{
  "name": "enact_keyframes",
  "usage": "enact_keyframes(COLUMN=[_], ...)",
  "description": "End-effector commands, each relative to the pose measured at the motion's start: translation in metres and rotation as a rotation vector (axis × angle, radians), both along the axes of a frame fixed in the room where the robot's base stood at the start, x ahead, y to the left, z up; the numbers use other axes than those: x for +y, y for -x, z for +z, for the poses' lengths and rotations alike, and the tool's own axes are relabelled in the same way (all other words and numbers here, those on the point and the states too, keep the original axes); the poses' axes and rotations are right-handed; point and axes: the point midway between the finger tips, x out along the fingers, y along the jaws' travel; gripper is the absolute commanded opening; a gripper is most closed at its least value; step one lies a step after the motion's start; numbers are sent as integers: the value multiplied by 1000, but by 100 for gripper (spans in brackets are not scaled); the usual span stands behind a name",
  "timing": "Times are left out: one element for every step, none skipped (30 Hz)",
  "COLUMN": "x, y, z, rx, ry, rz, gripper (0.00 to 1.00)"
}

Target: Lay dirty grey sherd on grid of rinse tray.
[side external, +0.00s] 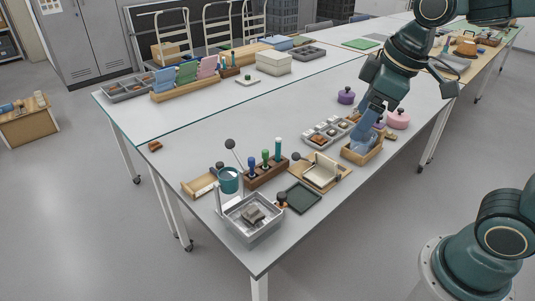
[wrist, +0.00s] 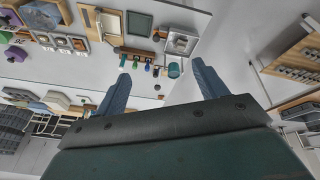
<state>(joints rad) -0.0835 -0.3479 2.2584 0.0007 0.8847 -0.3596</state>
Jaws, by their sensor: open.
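The rinse tray (side external: 273,229) is a square metal basin at the near end of the table. A grey sherd (side external: 252,214) lies inside it, apparently on the grid; its dirt is too small to make out. In the wrist view the rinse tray (wrist: 194,47) shows at the top, with the sherd (wrist: 180,42) small inside it. My gripper (side external: 366,125) is high at the right, over or near a wooden box, far from the rinse tray. In the wrist view my gripper (wrist: 161,72) has its blue fingers wide apart, with nothing between them.
The wooden box (side external: 362,157) holds something bluish. A wooden rack with colored-handled tools (side external: 265,173), a teal mug (side external: 229,180), a dark flat tray (side external: 304,197) and a board with a pale block (side external: 320,172) stand around the rinse tray. The table's left front is mostly clear.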

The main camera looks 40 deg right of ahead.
Motion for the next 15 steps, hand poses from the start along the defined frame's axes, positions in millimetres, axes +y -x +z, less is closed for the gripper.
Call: enact_keyframes(x=[-3, -5, -7, -9, -11, -12, -14, -15, -17, -18, -19, -20, -20, -21, -21], y=[11, 17, 25, 31, 37, 45, 51, 56, 63, 68, 72, 77, 81, 84, 88], z=[3, 3, 4, 4, 4, 4, 4, 4, 3, 2, 1, 0, -1, -1, -3], rx=[-18, -26, -37, -45, -53, -64, -73, -80, -90, -97, -104, -112, -117, -122, -127], ry=[-13, -21, -33, -41, -51, -63, -71, -80, -92, -100, -107, -118, -124, -131, -137], rz=[-40, -66, -99, -125, -150, -182, -206, -230, -261, -282, -302, -326, -342, -356, -372], gripper=[71, 71, 71, 71, 71, 71, 71, 71, 71, 71, 71, 71, 71, 71, 71])
